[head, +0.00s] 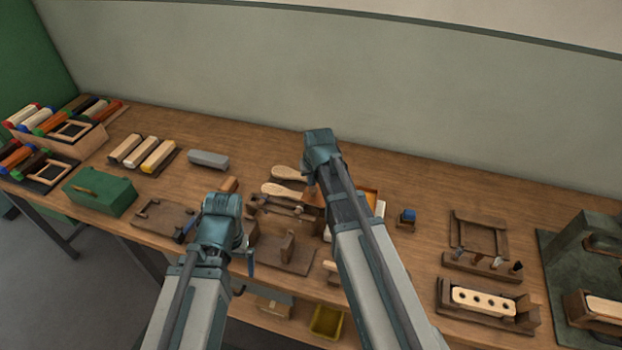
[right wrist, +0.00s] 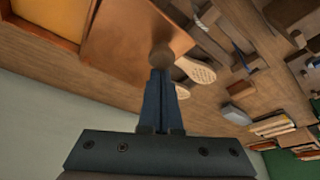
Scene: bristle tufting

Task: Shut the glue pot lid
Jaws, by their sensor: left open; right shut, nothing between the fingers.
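The glue pot (head: 370,197) is a box with an orange inside, partly hidden by my right arm in the head view. Its orange opening also shows at the upper left of the right wrist view (right wrist: 42,22). The copper-brown lid (right wrist: 125,38) stands beside the opening, leaving it uncovered, with a round brown knob (right wrist: 162,56). My right gripper (right wrist: 160,76) is shut and empty, its fingertips right at the knob; I cannot tell whether they touch. My left gripper (head: 224,218) is open over the front of the bench, its fingers mostly hidden.
Two pale brush bodies (head: 284,190) lie left of the pot. A green box (head: 100,192) and a grey block (head: 208,159) are further left. A small blue item (head: 407,217) and wooden racks (head: 480,264) stand right. The bench behind the pot is clear.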

